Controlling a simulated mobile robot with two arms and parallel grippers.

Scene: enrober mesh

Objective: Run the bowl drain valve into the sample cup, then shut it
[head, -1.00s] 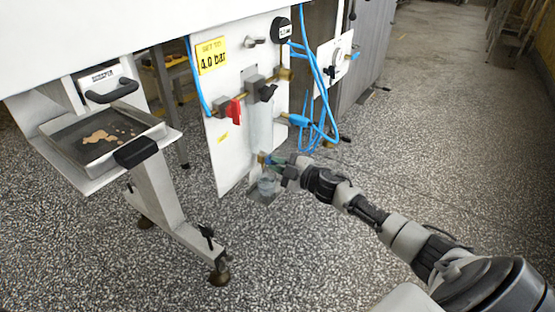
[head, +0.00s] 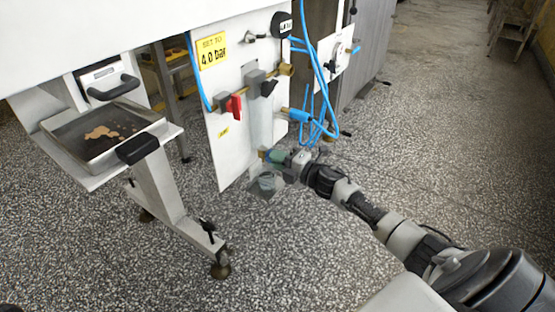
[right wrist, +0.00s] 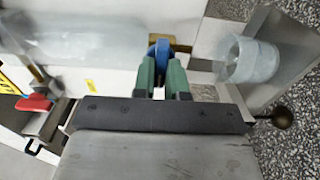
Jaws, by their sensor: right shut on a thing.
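My right gripper (head: 275,156) is at the lower end of the clear filter bowl (head: 261,128) on the white panel. In the right wrist view its green fingertips (right wrist: 163,80) are shut on the blue drain valve handle (right wrist: 160,52), beside a brass fitting (right wrist: 182,47). The clear sample cup (head: 267,183) sits on a metal bracket below the valve. In the right wrist view the cup (right wrist: 252,62) is to the right of the fingers, apart from them, and the bowl (right wrist: 85,38) is to the left. I cannot tell any liquid in the cup. My left gripper is out of view.
A steel tray (head: 98,158) with brown residue stands left.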

